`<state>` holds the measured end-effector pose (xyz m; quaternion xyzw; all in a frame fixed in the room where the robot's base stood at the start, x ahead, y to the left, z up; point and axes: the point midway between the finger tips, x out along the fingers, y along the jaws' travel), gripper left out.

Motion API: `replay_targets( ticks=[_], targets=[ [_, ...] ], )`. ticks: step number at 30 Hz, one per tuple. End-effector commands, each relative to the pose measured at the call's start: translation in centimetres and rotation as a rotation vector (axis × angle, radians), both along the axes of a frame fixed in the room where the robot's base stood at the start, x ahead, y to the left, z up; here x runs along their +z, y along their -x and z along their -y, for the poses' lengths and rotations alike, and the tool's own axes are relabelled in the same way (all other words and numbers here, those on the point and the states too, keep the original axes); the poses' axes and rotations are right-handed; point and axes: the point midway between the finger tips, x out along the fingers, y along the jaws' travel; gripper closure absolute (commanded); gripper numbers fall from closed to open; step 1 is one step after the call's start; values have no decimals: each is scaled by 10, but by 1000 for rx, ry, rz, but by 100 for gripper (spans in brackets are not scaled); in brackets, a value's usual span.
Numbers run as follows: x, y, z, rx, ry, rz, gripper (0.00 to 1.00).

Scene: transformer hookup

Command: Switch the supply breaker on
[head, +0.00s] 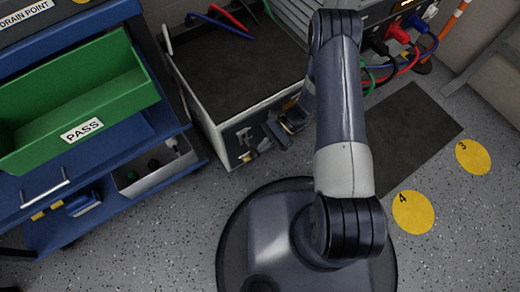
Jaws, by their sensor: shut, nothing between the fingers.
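My gripper (272,132) is shut and empty. My arm and gripper hide the right part of that face. No breaker handle can be made out clearly.
A blue cart (190,150) with a green PASS bin (80,100) stands at left. At top right, a unit (375,22) carries red, blue and black plugs with cables. A dark mat (415,130) and yellow discs 3 (473,157) and 4 (413,212) lie on open floor.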

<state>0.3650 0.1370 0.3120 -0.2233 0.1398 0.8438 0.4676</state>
Motion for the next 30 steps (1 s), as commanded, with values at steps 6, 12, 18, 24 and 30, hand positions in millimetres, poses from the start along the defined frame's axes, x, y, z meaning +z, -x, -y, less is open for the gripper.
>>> replay_targets(
  ticks=[6, 12, 18, 24, 30],
  targets=[
    [14, -2, -1, 0, 0, 2, 100],
    [23, -4, -2, -1, 0, 2, 100],
    [28, -6, -4, -1, -1, 3, 100],
    [31, -7, -4, -1, -2, 2, 100],
    [33, -8, -5, -1, -5, 2, 100]
  ],
)
